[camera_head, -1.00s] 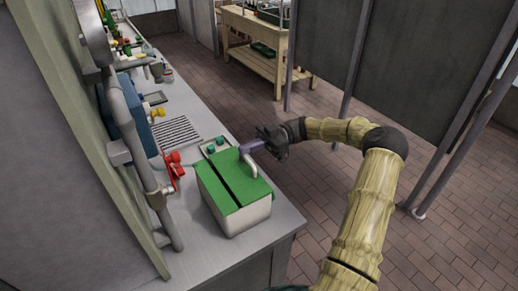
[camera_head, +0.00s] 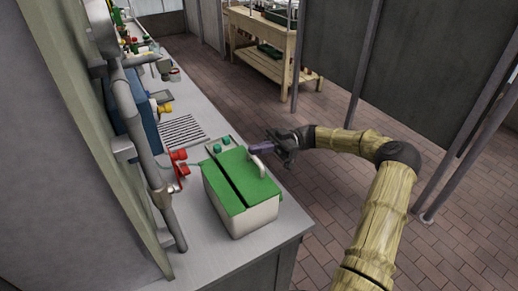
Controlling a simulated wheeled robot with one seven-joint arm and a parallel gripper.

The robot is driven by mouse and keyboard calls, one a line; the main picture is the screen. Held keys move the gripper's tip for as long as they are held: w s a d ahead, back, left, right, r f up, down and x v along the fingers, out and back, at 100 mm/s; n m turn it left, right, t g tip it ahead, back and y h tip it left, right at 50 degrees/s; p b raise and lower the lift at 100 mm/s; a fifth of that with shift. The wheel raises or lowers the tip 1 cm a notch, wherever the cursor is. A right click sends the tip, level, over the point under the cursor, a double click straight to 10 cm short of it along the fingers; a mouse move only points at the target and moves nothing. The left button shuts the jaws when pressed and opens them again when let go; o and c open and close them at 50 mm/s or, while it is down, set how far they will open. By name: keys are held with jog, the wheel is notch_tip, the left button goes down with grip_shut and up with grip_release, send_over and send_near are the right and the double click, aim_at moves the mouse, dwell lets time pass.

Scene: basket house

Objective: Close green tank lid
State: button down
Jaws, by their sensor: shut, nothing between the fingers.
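The tank (camera_head: 258,220) is a pale box with a green top, standing on the grey counter near its front right corner. The green lid (camera_head: 236,179) shows two long panels with a dark gap between them; whether one panel is slightly raised is hard to tell. A pale curved handle (camera_head: 263,167) rises at the lid's right edge.
The tiled floor (camera_head: 325,210) to the right is open.

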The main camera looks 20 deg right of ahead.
jog(key=r+p, duration=0.1)
jog(key=r, duration=0.1)
jog(key=a+r, duration=0.1)
jog(key=r, duration=0.1)
jog(key=shift+r+p, duration=0.25)
jog(key=shift+p, duration=0.1)
jog(key=b+v, duration=0.2)
jog(key=v, duration=0.8)
jog(key=shift+f+b, duration=0.2)
jog(key=shift+b, duration=0.1)
jog(key=shift+d, duration=0.15)
